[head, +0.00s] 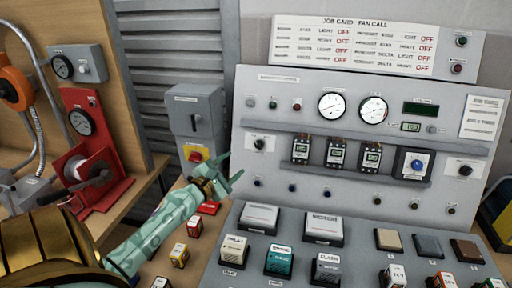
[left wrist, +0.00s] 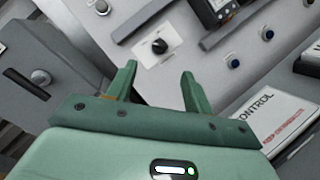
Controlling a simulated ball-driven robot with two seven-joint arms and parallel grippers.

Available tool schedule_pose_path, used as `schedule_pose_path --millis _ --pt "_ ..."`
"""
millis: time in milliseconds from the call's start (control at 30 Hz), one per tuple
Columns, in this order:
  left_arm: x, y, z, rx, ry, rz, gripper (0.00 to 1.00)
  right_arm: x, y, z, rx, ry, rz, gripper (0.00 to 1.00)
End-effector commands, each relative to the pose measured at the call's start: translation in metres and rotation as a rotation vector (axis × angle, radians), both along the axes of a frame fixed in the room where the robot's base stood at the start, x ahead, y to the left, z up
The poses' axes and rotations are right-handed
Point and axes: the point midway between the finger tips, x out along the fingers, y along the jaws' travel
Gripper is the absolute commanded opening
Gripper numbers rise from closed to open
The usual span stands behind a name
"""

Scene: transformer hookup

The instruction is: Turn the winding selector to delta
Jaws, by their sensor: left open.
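My left gripper (head: 231,168) is open and empty, in front of the lower left part of the grey panel. A small black rotary knob on a white plate (head: 259,143) sits on the panel's left side, just beyond the gripper. In the left wrist view the black knob (left wrist: 158,46) is ahead of the two spread fingers, apart from them. A second black knob on a white plate (head: 464,170) is at the panel's right side. The labels are too small to read, so I cannot tell which knob is the winding selector or its setting. My right gripper is not in view.
A grey box (head: 196,120) with a red and yellow switch below stands left of the panel. Several meter modules and a blue knob (head: 417,163) sit mid-panel. The sloped desk (head: 290,238) holds labelled blocks. A red gauge stand (head: 92,150) is at left.

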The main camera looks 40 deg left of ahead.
Motion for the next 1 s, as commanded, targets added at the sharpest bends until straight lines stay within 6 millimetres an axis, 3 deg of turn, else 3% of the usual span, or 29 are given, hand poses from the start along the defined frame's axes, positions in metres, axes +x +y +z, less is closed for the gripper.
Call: schedule_pose_path --millis 300,500,667,933,967,1000 --pt "0.082 0.009 -0.001 0.002 -0.001 0.0 0.51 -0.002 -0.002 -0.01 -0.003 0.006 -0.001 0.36" --pt "0.116 0.013 -0.003 0.005 0.003 -0.001 0.51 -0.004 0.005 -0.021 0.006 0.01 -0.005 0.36" --pt "0.128 0.014 -0.002 0.006 0.004 -0.001 0.51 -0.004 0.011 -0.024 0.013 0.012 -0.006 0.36" --pt "0.129 0.014 -0.001 0.006 0.004 -0.002 0.51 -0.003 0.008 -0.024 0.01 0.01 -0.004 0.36" --pt "0.129 0.014 -0.001 0.006 0.004 -0.002 0.49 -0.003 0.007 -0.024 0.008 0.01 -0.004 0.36" --pt "0.129 0.014 -0.001 0.006 0.004 -0.002 0.38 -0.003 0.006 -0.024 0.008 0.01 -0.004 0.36"
